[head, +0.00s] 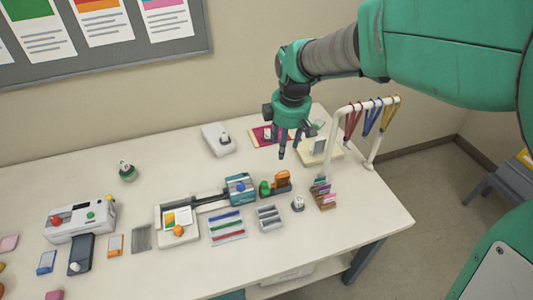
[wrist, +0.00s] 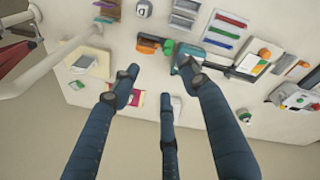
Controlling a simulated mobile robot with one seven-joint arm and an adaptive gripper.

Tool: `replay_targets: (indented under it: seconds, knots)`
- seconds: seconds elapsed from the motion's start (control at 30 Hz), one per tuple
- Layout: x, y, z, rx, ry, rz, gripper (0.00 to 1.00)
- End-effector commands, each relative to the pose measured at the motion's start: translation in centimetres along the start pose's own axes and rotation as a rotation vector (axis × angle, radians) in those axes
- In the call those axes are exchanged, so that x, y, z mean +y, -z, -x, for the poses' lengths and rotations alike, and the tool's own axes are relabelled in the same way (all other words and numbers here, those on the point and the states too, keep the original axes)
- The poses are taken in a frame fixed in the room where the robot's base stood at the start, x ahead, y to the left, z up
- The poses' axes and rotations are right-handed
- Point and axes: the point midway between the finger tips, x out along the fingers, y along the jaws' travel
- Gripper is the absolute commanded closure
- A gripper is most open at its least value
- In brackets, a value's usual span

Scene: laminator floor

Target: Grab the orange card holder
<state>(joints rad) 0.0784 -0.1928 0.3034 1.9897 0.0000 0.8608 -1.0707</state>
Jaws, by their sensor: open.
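A flat orange card holder (head: 115,244) with a pale face lies on the white table at the front left in the head view, between a dark device and a grey ribbed pad. My gripper (head: 291,148) hangs over the back right of the table, fingers pointing down, far to the right of the holder. In the wrist view, my gripper (wrist: 160,82) has its fingers spread with nothing between them.
A dark tray (head: 278,190) holds an upright orange item and a green one. A white rack (head: 372,150) with hanging lanyards stands right of my gripper. A white machine (head: 80,222) stands behind the holder. The table's back middle is mostly clear.

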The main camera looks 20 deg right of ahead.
Motion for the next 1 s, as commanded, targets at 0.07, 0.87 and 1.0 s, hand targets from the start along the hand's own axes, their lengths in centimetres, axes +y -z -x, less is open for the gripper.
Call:
replay_targets:
  seconds: [0.07,0.87,1.0]
  knots:
    - [1.4,0.3,-2.3,-0.014,0.026,0.074,0.55]
    - [7.9,1.0,-17.6,-0.038,0.179,0.579,0.55]
    - [7.9,1.0,-17.5,-0.038,0.179,0.579,0.55]
